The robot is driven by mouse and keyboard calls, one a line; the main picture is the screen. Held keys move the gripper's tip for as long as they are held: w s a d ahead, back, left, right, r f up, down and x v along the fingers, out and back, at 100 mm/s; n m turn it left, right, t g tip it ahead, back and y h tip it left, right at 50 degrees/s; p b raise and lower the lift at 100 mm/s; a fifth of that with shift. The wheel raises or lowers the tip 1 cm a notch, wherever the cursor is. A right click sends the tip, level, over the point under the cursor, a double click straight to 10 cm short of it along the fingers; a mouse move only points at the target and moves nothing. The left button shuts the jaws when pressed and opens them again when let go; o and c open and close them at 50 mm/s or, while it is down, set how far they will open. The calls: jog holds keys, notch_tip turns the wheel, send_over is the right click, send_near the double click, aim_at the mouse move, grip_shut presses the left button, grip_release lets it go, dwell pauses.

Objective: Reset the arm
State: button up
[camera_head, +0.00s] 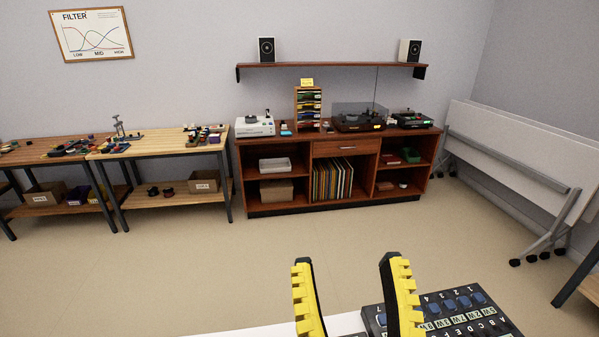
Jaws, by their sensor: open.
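My gripper (352,290) shows at the bottom centre of the head view. Its two yellow, ridged fingers with black backs point up and stand apart. It is open, and nothing shows between the fingertips. The rest of my arm is out of the picture.
A dark panel (472,308) with blue and lettered keys lies on a white surface (285,331) at the bottom, partly behind the right finger. A wooden cabinet (331,147) and workbench (160,143) stand along the far wall. Folded white tables (525,150) lean at right. The floor (190,270) between is clear.

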notch_tip(320, 180, up, 36)
jog(key=p, duration=3.2)
jog(key=shift+p, duration=0.35)
jog(key=shift+f, duration=0.1)
